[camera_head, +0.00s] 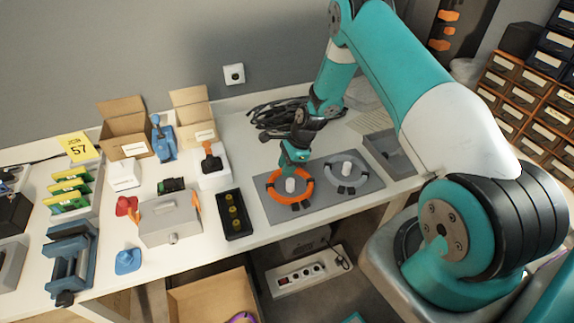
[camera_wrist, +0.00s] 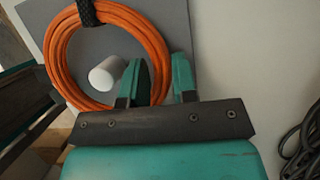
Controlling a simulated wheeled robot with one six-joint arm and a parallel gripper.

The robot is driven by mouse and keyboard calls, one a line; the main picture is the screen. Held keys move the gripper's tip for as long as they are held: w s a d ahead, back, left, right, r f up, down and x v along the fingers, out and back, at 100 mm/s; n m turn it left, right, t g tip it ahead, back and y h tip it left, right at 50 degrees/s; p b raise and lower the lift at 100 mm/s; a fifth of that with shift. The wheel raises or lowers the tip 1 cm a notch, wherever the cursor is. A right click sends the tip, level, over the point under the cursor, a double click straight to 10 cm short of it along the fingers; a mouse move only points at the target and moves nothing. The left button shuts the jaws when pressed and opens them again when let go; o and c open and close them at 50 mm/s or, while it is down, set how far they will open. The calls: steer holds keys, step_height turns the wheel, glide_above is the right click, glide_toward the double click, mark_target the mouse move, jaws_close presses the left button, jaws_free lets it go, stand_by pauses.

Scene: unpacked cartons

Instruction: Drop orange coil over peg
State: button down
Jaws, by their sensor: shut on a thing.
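The orange coil (camera_head: 272,193) is a ring bound with black straps, over the grey board (camera_head: 330,206). A white peg (camera_head: 290,186) shows inside its ring; I cannot tell if the coil touches the board. My gripper (camera_head: 298,168) points down at the coil's far side. In the wrist view its teal fingers (camera_wrist: 162,78) are shut on the near side of the orange coil (camera_wrist: 57,58), with the white peg (camera_wrist: 107,73) within the loop, off-centre toward the fingers.
A grey coil (camera_head: 327,172) lies around a second white peg (camera_head: 346,169) just right on the same board. Black cables (camera_head: 270,115) lie behind. A black tray with yellow parts (camera_head: 233,212) stands left, a grey open bin (camera_head: 388,153) right.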

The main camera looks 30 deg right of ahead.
steer(key=shift+f+b, duration=0.45)
steer(key=shift+f, duration=0.25)
steer(key=c, duration=0.8)
jaws_free()
steer(key=shift+r, duration=0.1)
steer(key=b+v, duration=0.2)
steer(key=v, duration=1.5)
steer(key=shift+d+r, duration=0.15)
